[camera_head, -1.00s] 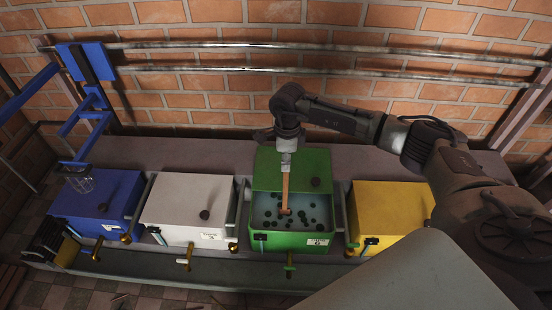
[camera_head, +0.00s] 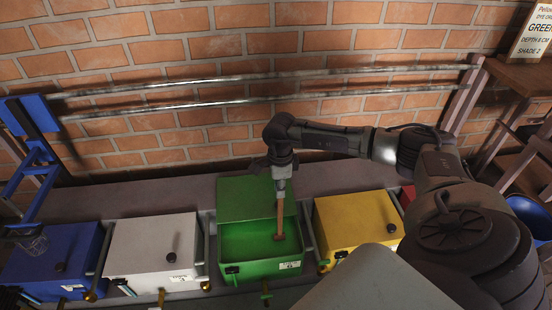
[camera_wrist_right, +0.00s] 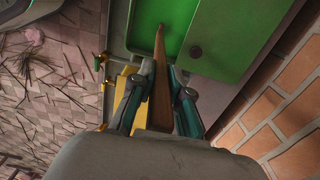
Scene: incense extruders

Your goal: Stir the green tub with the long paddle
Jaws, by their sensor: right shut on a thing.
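The green tub (camera_head: 229,268) stands in the row of boxes in the head view, its front part open and its back part covered. The liquid in it looks plain green. My right gripper (camera_head: 281,186) is above the tub, shut on the wooden long paddle (camera_head: 280,214). The paddle hangs nearly upright, with its lower end inside the tub. In the right wrist view, the gripper's fingers (camera_wrist_right: 160,88) close around the paddle (camera_wrist_right: 159,62), which reaches into the green tub (camera_wrist_right: 218,40). My left gripper is not in view.
A white box (camera_head: 150,245) stands left of the tub and a yellow box (camera_head: 355,225) right of it. A sign (camera_head: 533,35) reading "GREEN", "DEPTH 8 CM", "SHADE 2" stands at upper right.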

